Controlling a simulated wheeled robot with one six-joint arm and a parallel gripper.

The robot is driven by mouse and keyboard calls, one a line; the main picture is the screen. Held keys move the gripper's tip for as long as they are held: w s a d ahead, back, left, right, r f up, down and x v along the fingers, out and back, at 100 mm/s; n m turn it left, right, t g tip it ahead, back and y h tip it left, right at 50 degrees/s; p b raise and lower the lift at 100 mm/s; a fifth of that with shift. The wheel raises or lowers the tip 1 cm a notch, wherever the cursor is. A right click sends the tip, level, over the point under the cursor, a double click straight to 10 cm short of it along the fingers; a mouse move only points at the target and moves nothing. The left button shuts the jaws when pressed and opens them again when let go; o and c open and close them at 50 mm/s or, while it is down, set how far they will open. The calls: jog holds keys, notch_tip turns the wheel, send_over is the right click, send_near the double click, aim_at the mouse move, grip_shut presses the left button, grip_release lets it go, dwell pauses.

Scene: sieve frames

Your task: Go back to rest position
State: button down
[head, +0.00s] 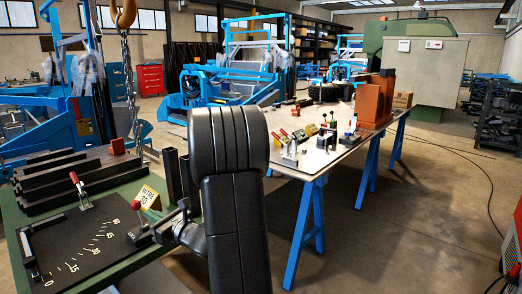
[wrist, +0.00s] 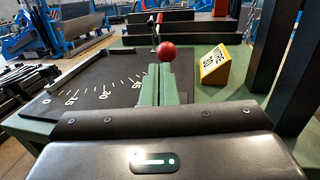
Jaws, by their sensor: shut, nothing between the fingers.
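My gripper (head: 140,236) is low over the right edge of the black angle plate (head: 75,247) on the green bench. In the wrist view its two fingers (wrist: 160,70) are together with nothing between them. A red knob (wrist: 168,52) shows just beyond the fingertips; I cannot tell whether they touch it. The angle plate, with white scale marks, also shows in the wrist view (wrist: 75,88). A yellow block (wrist: 214,66) with black lettering stands right of the fingers. My black arm hides part of the bench's right side in the head view.
A red-handled clamp (head: 80,190) stands at the plate's back edge. Dark bars (head: 70,180) lie behind it, and a hook on a chain (head: 124,15) hangs above. A blue-legged table (head: 318,165) with clamps and brown blocks (head: 376,100) stands right. Floor (head: 430,215) beyond is open.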

jog(key=shift+s+d+f+t+y+b, duration=0.2)
jog(key=shift+f+y+b, duration=0.2)
jog(key=shift+b, duration=0.7)
jog(key=shift+s+d+f+t+y+b, duration=0.2)
jog(key=shift+f+y+b, duration=0.15)
jog(key=shift+b, duration=0.75)
jog(key=shift+y, duration=0.25)
jog(key=shift+d+r, duration=0.1)
jog(key=shift+d, duration=0.05)
